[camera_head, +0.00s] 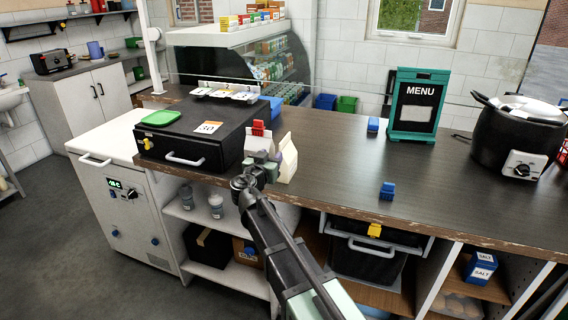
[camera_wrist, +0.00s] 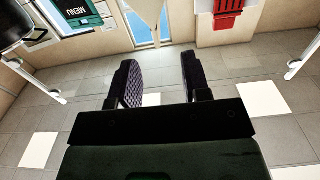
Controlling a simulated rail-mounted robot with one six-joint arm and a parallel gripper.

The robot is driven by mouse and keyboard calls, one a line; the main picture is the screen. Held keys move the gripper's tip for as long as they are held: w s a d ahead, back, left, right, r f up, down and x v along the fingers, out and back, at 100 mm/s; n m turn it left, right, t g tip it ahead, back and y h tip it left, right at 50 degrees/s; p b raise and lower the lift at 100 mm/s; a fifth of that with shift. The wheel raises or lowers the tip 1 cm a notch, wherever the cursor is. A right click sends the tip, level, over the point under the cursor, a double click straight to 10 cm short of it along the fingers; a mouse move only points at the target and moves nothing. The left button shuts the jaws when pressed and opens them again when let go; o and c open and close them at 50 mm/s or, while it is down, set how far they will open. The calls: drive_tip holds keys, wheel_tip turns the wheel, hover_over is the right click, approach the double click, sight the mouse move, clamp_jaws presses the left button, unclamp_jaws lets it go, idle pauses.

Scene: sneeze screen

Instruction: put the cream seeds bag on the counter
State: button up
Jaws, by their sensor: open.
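A cream bag with a pointed top (camera_head: 285,144) shows at the counter's front edge, just beyond my gripper. Its lower part is partly hidden, so I cannot tell exactly how it rests. In the head view my gripper (camera_head: 264,168) is at the counter's front edge. The dark counter (camera_head: 330,160) runs across the middle.
A black box (camera_head: 185,138) with a green lid stands left of the bags. A menu stand (camera_head: 418,104) and a black pot (camera_head: 518,135) stand to the right. Blue clips (camera_head: 388,190) sit on the counter. Its middle is otherwise clear. Shelves are below.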

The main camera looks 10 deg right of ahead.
sight(283, 147)
drive_tip(key=x, duration=1)
drive_tip(key=shift+s+d+f, duration=0.15)
drive_tip(key=shift+d, duration=0.1)
drive_tip(key=shift+s, duration=0.1)
clamp_jaws()
